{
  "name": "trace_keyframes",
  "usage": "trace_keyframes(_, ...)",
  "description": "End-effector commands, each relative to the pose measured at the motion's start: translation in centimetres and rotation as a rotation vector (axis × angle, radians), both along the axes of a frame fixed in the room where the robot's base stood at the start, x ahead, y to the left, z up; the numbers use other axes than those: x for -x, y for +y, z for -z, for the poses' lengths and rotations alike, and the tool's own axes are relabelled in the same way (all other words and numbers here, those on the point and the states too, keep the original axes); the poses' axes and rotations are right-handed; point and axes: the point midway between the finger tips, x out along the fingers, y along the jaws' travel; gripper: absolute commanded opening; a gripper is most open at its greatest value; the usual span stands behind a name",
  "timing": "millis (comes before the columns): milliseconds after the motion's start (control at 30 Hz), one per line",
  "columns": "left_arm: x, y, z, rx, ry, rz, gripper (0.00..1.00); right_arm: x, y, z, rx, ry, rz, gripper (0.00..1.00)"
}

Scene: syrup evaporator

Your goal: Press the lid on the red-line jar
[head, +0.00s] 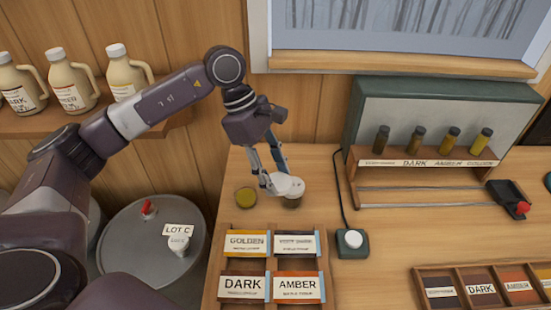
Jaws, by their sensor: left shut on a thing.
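My left gripper (272,190) reaches down to the table and is shut on a pale, whitish rounded piece (289,186), which looks like a lid. Directly under that piece is a small dark round jar (292,203), mostly hidden by it; I cannot tell whether the two touch. No red line shows on this jar from here. A second small round jar or lid with a yellow-olive top (246,197) stands just left of the gripper. My right gripper is not in view.
A wooden label tray (264,263) lies in front of the jars. A dark green box with a white button (350,240) is to the right. Behind it stands a rack with several sample bottles (420,150). A grey drum (140,250) stands left of the table.

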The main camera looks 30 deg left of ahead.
Motion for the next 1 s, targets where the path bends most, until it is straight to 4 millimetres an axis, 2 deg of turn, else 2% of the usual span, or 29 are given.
trace_keyframes(400, 6.5, -2.1, 1.4, 0.0, 0.0, 0.995, 0.32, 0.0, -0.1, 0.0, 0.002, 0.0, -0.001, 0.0)
trace_keyframes(600, 9.5, -2.7, 1.6, -0.002, -0.001, 1.41, 0.32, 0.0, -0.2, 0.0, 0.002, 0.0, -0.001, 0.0)
trace_keyframes(800, 10.9, -2.9, 1.7, -0.001, -0.002, 1.591, 0.32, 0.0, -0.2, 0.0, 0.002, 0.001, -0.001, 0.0)
trace_keyframes(1000, 11.0, -2.9, 1.8, -0.001, -0.003, 1.604, 0.32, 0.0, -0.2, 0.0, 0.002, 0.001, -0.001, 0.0)
